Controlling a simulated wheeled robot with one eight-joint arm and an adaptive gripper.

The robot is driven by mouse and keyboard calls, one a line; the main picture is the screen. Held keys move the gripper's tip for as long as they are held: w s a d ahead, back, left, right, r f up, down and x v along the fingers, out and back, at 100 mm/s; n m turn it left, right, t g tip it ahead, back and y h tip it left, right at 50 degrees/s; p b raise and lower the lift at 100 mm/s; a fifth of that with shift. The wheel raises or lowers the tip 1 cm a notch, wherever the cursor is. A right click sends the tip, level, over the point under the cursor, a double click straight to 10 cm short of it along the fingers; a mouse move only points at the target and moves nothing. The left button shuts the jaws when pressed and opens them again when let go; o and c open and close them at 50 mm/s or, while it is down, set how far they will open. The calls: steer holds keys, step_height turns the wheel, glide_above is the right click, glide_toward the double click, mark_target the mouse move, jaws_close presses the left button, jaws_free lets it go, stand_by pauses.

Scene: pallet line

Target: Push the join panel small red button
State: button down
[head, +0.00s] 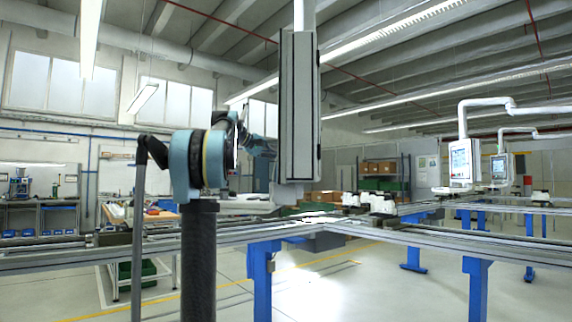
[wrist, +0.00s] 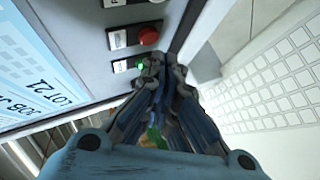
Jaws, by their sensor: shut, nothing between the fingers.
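The join panel (head: 299,110) hangs from a ceiling post in the head view, edge-on. In the wrist view its grey face (wrist: 75,45) shows a screen at the left and a column of buttons near its edge. The head view hides the gripper behind the panel.
Conveyor rails (head: 400,222) on blue legs run beneath the panel. Two more hanging panels (head: 463,162) stand far right. A workbench (head: 40,215) is at the far left. The floor (head: 380,295) at front right is largely open.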

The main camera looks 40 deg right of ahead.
steer(key=shift+s+d, duration=0.1)
stand_by(0.4)
steer(key=shift+s+d, duration=0.25)
steer(key=shift+s+d, duration=0.3)
steer(key=shift+s, duration=0.05)
stand_by(1.1)
steer(key=shift+w+a, duration=0.1)
steer(key=shift+w, duration=0.05)
steer(key=shift+w+a, duration=0.5)
steer(key=shift+a, duration=0.05)
steer(key=shift+w, duration=0.1)
stand_by(0.3)
steer(key=w+a, duration=0.3)
steer(key=shift+w+a, duration=0.1)
steer(key=shift+a, duration=0.2)
stand_by(0.9)
